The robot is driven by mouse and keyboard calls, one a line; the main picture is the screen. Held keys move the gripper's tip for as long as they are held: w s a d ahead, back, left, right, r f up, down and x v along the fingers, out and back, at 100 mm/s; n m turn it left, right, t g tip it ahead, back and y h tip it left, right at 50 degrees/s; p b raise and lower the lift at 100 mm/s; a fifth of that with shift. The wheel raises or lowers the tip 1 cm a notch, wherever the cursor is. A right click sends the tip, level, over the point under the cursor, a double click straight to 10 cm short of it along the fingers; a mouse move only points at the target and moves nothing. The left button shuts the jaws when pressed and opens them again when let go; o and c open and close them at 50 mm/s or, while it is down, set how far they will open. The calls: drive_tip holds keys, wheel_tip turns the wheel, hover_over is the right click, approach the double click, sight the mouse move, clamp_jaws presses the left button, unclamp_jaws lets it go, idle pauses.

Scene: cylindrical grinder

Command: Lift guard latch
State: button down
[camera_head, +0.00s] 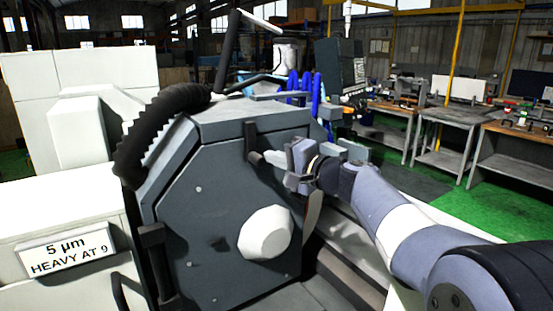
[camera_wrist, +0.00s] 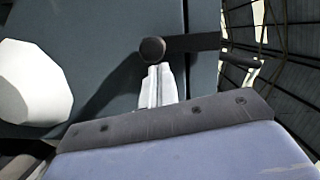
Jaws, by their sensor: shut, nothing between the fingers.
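The guard is a dark grey faceted housing (camera_head: 205,215) with a large white knob (camera_head: 266,232) on its front. It also shows in the wrist view (camera_wrist: 105,60) behind the latch. The guard latch is a dark bar with a round end (camera_wrist: 152,50); its bar runs right in the wrist view. In the head view, the dark latch part (camera_head: 251,138) is at the guard's upper right. My gripper (camera_head: 273,157) is at the latch, its pale fingers (camera_wrist: 158,72) shut together and empty. Their tips are right at the round end; whether they touch it is unclear.
Blue hoses (camera_head: 304,85) and a black corrugated hose (camera_head: 150,130) sit around the guard's top. A sign (camera_head: 67,254) reads "5 µm HEAVY AT 9". Workbenches (camera_head: 455,125) stand at the back right, with open green floor (camera_head: 515,207) before them.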

sight(262, 165)
drive_tip(key=shift+s+a+f+m+b, duration=0.2)
drive_tip(key=shift+a+f+m+b, duration=0.1)
drive_tip(key=shift+m+b, duration=0.4)
drive_tip(key=m+b, duration=0.1)
drive_tip(key=b, duration=0.1)
drive_tip(key=s+a+m+b, duration=0.1)
drive_tip(key=b, duration=0.1)
drive_tip(key=shift+a+f+m+t+y, duration=0.3)
drive_tip(key=shift+f+m+t+y, duration=0.1)
drive_tip(key=s+a+r+m+t+h+b, duration=0.1)
drive_tip(key=s+a+r+m+t+b, duration=0.3)
drive_tip(key=m, duration=1)
drive_tip(key=shift+a+r+m+b, duration=0.25)
drive_tip(key=shift+a+b, duration=0.55)
drive_tip(key=shift+b, duration=0.4)
drive_tip(key=shift+r, duration=0.1)
